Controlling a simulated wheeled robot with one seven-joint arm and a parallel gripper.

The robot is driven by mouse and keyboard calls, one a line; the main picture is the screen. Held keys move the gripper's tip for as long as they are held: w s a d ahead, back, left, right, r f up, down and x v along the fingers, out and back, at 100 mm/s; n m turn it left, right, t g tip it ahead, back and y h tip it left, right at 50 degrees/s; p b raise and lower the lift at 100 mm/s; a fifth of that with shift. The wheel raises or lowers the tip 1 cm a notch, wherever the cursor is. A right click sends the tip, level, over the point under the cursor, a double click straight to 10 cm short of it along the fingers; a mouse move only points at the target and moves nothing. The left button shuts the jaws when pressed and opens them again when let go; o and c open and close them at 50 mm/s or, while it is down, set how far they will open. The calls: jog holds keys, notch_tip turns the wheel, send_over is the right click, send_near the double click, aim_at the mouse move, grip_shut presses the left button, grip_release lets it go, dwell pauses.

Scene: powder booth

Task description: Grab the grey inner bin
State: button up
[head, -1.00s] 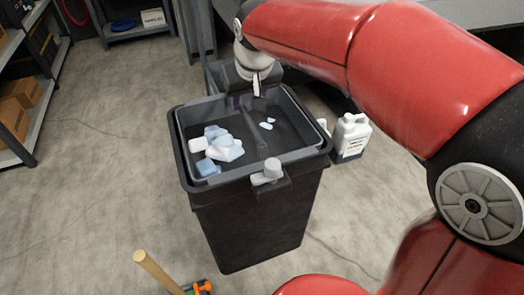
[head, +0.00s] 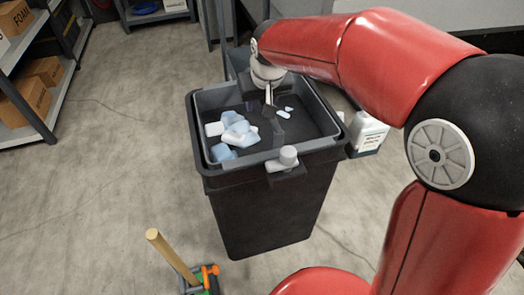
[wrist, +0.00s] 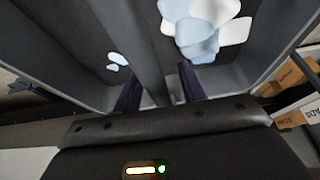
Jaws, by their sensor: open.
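The grey inner bin (head: 252,160) sits in the top of a tall black bin (head: 268,212). A divider (wrist: 133,45) splits the inner bin. Pale blue and white pieces (head: 234,130) lie in its left part and a few small ones (head: 284,113) in the right, as the head view shows. My gripper (head: 269,101) is over the far part of the inner bin, pointing down, open and empty. In the wrist view its two dark fingers (wrist: 160,90) appear on either side of the divider's end; I cannot tell whether they touch anything.
A light grey knob (head: 288,156) on a bracket sticks up at the front rim. A white jug (head: 368,133) stands right of the black bin. A wooden handle (head: 172,258) rises in front. Shelves with boxes (head: 25,100) stand at left. Floor between is clear.

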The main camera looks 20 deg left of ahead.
jog(key=shift+f, duration=0.2)
dwell(0.4)
grip_shut()
dwell(1.2)
